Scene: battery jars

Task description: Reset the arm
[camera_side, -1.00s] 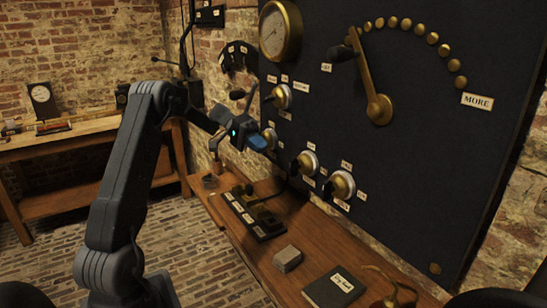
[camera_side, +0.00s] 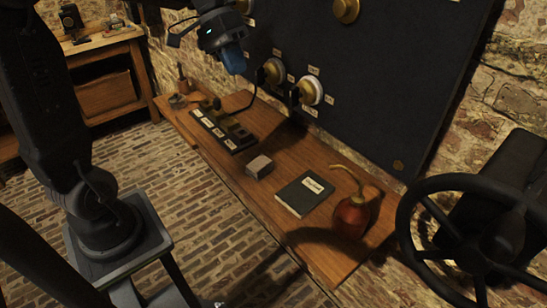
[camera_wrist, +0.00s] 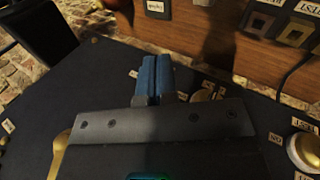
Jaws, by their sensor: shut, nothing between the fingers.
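My gripper (camera_side: 234,62) is at the top of the side view, in front of the dark panel (camera_side: 370,110) and above the wooden bench (camera_side: 270,205). Its blue fingers are together with nothing between them. In the wrist view my gripper (camera_wrist: 153,72) shows as two blue fingers side by side, with the dark panel behind. My arm rises on the left of the side view. The upper part of the panel is out of frame.
Two round knobs (camera_side: 310,91) stick out near the gripper. The bench holds a labelled block row (camera_side: 222,128), a grey block (camera_side: 259,166), a dark book (camera_side: 304,194) and a red oil can (camera_side: 351,216). A black handwheel (camera_side: 412,215) stands at right.

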